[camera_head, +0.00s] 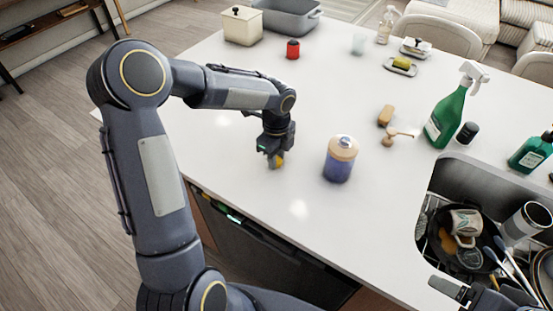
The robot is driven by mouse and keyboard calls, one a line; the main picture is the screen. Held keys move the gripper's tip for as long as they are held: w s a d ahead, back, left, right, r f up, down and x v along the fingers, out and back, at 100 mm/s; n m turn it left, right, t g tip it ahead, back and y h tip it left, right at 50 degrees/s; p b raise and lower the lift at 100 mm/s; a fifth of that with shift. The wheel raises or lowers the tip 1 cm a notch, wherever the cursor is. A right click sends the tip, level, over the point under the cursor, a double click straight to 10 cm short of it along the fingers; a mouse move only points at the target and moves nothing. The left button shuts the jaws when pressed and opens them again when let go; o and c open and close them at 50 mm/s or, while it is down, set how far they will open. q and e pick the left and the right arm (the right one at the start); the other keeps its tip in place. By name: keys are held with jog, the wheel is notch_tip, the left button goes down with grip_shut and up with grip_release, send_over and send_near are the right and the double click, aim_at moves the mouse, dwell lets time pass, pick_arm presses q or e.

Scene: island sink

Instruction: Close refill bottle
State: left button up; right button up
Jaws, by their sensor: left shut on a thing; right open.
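A green bottle (531,151) with a pale label, which may be the refill bottle, stands at the right edge of the counter. A green spray bottle (447,117) with a white trigger head stands left of it. A small black cap-like piece (467,133) sits on the counter between them. My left gripper (276,157) points down near the counter's front edge, shut on a small yellow thing (279,160), mostly hidden by the fingers. My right gripper (466,293) is open at the bottom right, beside the sink, partly cut off by the frame.
The sink (455,180) holds a pan, a mug and other dishes. The counter's middle is clear.

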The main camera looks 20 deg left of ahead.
pick_arm(q)
jog(key=shift+r, duration=0.5)
notch_tip(320, 180, up, 2)
jog(key=shift+r, duration=0.15)
jog(key=s+d+r+b, duration=0.1)
jog(key=s+r, duration=0.4)
jog(key=s, duration=0.2)
jog(key=s+d+r+b, duration=0.1)
jog(key=s+r, duration=0.3)
jog(key=s, duration=0.3)
jog(key=shift+r+b, duration=0.35)
jog(key=shift+b, duration=0.05)
jog(key=shift+w+f, duration=0.1)
